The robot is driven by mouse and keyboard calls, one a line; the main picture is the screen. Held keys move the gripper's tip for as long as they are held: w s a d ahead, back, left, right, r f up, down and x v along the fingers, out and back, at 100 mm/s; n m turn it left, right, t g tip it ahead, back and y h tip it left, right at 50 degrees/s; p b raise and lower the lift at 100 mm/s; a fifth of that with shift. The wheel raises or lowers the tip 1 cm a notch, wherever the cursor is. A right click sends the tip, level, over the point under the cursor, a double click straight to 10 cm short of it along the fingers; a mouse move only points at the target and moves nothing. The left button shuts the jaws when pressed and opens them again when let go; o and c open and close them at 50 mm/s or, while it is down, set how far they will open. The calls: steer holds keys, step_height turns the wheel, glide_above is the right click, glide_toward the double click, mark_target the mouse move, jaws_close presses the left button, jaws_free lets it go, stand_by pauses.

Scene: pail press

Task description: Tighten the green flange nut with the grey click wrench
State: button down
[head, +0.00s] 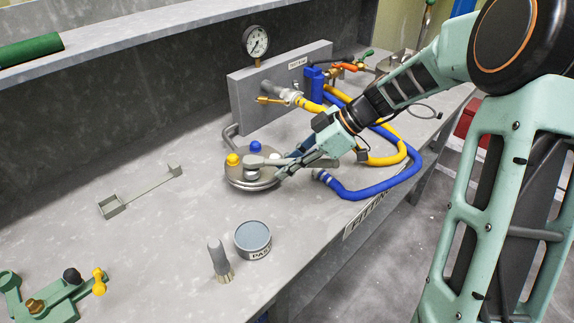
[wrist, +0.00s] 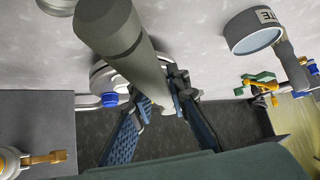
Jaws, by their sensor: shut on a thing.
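The grey click wrench (head: 262,160) lies roughly level across the round metal lid (head: 240,182) in the head view. Its thick grey shaft (wrist: 135,50) fills the upper middle of the wrist view. My gripper (head: 288,168) is shut on the wrench at the lid's right side; its fingers (wrist: 162,106) stand on both sides of the shaft in the wrist view. A yellow nut (head: 233,159) and a blue nut (head: 256,147) show on the lid; the blue one also shows in the wrist view (wrist: 110,99). I cannot make out the green flange nut; the wrench or gripper may hide it.
A paste can (head: 253,238) and a grey-handled brush (head: 218,257) stand in front of the lid. Yellow and blue hoses (head: 368,188) curve to the right. A gauge panel (head: 280,88) stands behind. An open metal holder (head: 112,206) lies left, with bare bench around it.

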steer(key=s+m+t, duration=0.2)
steer(key=shift+s+a+r+m, duration=0.1)
steer(key=shift+s+m, duration=0.05)
steer(key=shift+m, duration=0.15)
steer(key=shift+w+r, duration=0.15)
steer(key=shift+w, duration=0.05)
steer(key=shift+r+p, duration=0.95)
steer(key=shift+r, duration=1.5)
